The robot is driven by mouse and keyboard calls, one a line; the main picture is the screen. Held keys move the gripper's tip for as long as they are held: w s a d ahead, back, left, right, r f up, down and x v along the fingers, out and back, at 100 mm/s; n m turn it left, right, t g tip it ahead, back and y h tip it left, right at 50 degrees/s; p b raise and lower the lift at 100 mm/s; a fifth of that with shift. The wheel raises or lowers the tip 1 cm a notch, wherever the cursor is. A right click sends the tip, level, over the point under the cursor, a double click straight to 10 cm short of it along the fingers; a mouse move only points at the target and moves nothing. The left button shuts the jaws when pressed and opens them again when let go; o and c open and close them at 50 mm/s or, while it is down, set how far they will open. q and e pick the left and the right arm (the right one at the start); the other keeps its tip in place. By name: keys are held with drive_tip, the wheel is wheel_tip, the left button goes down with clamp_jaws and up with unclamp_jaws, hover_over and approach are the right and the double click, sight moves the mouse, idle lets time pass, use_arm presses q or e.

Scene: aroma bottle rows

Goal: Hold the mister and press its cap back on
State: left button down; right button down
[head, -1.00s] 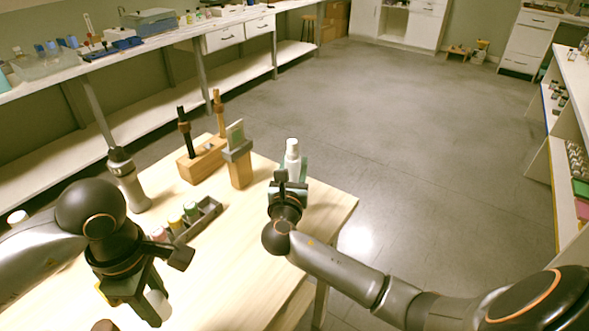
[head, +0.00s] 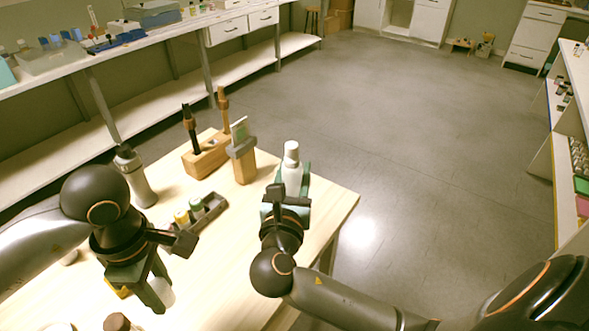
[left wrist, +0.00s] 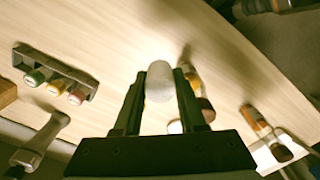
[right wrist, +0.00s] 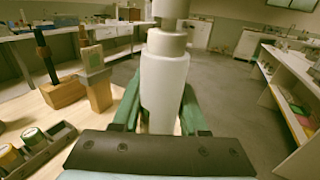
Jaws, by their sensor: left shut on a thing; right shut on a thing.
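The mister (head: 291,176) is a white bottle with a white top, upright near the far right edge of the wooden table. My right gripper (head: 289,194) is shut on it; the right wrist view shows the green fingers on both sides of the white body (right wrist: 164,88). My left gripper (head: 155,292) is shut on a white rounded cap (head: 162,291), low over the near left of the table. The cap also shows between the fingers in the left wrist view (left wrist: 160,80). The cap and the mister are well apart.
A grey rack (head: 205,220) with coloured-top bottles lies between the arms. Behind it stand a wooden tool block (head: 205,160), a wooden stand (head: 242,165) and a grey grinder-like item (head: 135,178). A brown-topped item (head: 117,323) is at the near edge.

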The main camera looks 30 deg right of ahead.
drive_tip(key=c, duration=1)
unclamp_jaws()
clamp_jaws()
use_arm(q)
drive_tip(key=shift+s, duration=0.15)
use_arm(e)
drive_tip(key=shift+s, duration=0.1)
